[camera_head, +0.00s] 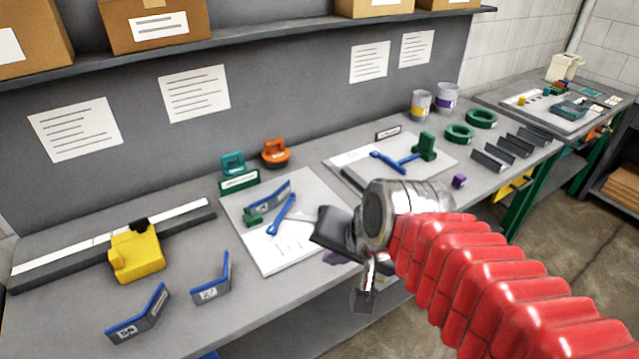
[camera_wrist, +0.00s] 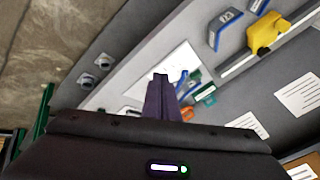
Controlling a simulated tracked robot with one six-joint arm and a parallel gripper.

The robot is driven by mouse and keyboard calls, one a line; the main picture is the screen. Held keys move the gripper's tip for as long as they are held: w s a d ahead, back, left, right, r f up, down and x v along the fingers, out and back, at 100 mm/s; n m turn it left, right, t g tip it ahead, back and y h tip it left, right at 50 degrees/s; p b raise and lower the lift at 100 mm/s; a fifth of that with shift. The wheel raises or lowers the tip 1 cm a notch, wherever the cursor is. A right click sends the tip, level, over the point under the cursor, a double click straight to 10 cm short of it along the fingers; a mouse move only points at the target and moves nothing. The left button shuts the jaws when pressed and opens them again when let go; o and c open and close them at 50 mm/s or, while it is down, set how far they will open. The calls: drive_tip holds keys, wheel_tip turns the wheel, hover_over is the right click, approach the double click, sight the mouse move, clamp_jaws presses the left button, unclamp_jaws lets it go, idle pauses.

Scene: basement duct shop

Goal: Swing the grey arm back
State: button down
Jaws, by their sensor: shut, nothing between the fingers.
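No part stands out clearly as the grey arm. A dark grey bar (camera_head: 352,180) lies at the left edge of the right white sheet, partly hidden by my wrist. On the left sheet, a green clamp (camera_head: 254,219) sits with a blue handle (camera_head: 283,214) and a blue-edged grey plate (camera_head: 270,198). A second blue lever (camera_head: 396,160) joins a green block (camera_head: 425,146) on the right sheet. My gripper (camera_head: 340,257) is near the left sheet's right side, mostly hidden behind its own body. In the wrist view its purple fingers (camera_wrist: 162,78) are together and empty, in front of the left sheet.
A yellow block (camera_head: 137,254) sits on a long rail at left, with two blue-edged angle plates (camera_head: 138,312) in front. Teal (camera_head: 233,163) and orange (camera_head: 275,152) tools stand behind the left sheet. Green rings (camera_head: 460,134), cans (camera_head: 421,103) and grey angle pieces (camera_head: 502,148) occupy the right.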

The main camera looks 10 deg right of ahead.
drive_tip(key=s+d+n+h, duration=0.1)
drive_tip(key=s+d+n, duration=0.1)
drive_tip(key=s+n, duration=0.3)
drive_tip(key=shift+s+d+r+n+g, duration=0.15)
drive_tip(key=shift+s+d+n+g, duration=0.15)
drive_tip(key=shift+n, duration=0.5)
drive_tip(key=shift+a, duration=0.15)
